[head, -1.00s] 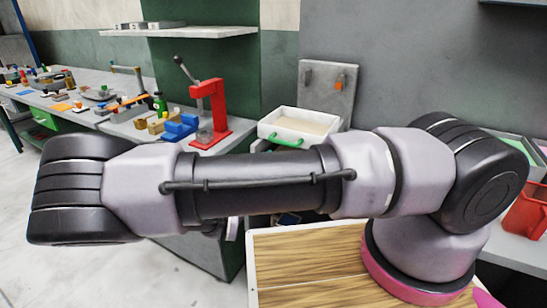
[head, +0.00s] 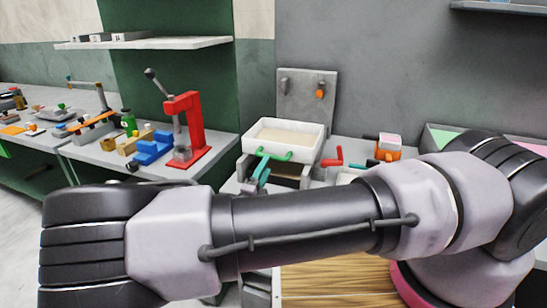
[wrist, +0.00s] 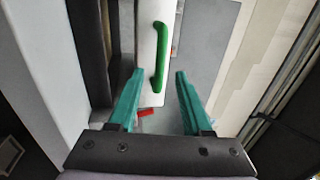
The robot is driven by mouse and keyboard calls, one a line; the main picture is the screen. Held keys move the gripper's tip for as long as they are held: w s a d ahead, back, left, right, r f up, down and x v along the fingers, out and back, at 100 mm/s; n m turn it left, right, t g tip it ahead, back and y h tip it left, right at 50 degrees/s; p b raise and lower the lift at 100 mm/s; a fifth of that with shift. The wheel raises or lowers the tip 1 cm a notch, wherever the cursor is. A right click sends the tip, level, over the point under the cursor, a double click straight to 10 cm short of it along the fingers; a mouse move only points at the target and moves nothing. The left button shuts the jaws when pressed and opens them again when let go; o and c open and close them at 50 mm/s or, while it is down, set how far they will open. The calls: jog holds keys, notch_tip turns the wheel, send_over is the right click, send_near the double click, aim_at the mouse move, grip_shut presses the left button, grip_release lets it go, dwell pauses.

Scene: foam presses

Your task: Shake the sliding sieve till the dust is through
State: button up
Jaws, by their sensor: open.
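The sliding sieve (head: 304,153) is a white tray with pale beige material in it, set on a grey frame (head: 305,181) with a dark opening below. Its green handle (head: 275,155) is on the front wall. My gripper (head: 260,170) has teal fingers and is just in front of the handle, partly hidden by my arm in the head view. In the wrist view my gripper (wrist: 159,72) is open, and the green handle (wrist: 159,57) shows between and beyond the fingertips. I cannot tell whether they touch it.
A red press (head: 190,125) and a blue block (head: 153,147) stand left of the sieve. A red piece (head: 333,158) and an orange box (head: 388,147) are to its right. A grey panel (head: 300,97) stands behind. My arm hides much of the foreground.

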aim_at(271, 157)
jog(key=x, duration=0.6)
grip_shut()
dwell(1.3)
